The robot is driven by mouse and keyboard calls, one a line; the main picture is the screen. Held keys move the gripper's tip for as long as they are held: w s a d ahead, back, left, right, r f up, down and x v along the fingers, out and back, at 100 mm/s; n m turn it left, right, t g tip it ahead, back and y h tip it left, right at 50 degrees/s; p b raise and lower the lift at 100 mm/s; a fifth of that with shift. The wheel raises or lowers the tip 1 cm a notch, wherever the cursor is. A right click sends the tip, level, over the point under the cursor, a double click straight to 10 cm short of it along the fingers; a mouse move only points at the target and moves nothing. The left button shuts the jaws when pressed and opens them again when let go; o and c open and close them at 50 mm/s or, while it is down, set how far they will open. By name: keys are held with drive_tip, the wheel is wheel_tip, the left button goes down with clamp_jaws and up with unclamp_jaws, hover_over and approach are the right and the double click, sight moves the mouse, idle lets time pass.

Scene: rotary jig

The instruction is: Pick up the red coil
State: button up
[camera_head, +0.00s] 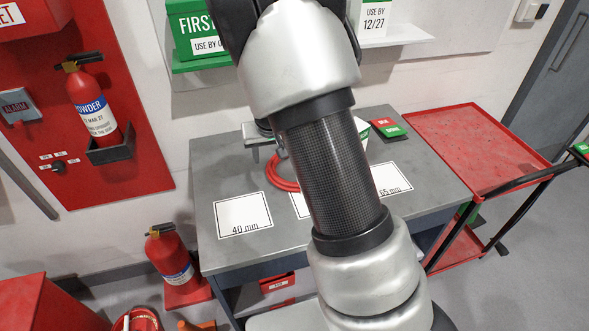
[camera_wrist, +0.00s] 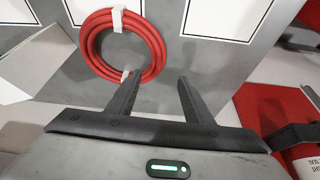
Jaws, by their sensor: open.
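The red coil (camera_wrist: 90,48) is a ring of red hose with a white tie at its top and another near its bottom. In the wrist view it lies on the grey surface at the upper left. The head view shows part of the coil (camera_head: 284,184) on the grey table (camera_head: 217,170); my arm hides the rest. My gripper (camera_wrist: 160,78) is open with nothing between its fingers. In the wrist view its left fingertip overlaps the coil's lower right edge; I cannot tell whether they touch.
White cards lie on the table, one marked 40 mm (camera_head: 243,214) and one marked 65 mm (camera_head: 391,178). Red and green blocks (camera_head: 390,130) sit at the back right. A red cart (camera_head: 470,145) stands right of the table. A fire extinguisher (camera_head: 170,255) stands at left.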

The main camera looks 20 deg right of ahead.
sight(272, 170)
drive_tip(key=x, duration=0.4)
drive_tip(key=shift+f, duration=0.1)
drive_tip(key=f, duration=0.3)
drive_tip(key=f+b, duration=0.1)
drive_tip(key=shift+w+d+f, duration=0.15)
drive_tip(key=shift+w+d, duration=0.25)
drive_tip(key=shift+w+f, duration=0.2)
drive_tip(key=shift+f, duration=0.2)
clamp_jaws()
drive_tip(key=shift+r, duration=0.1)
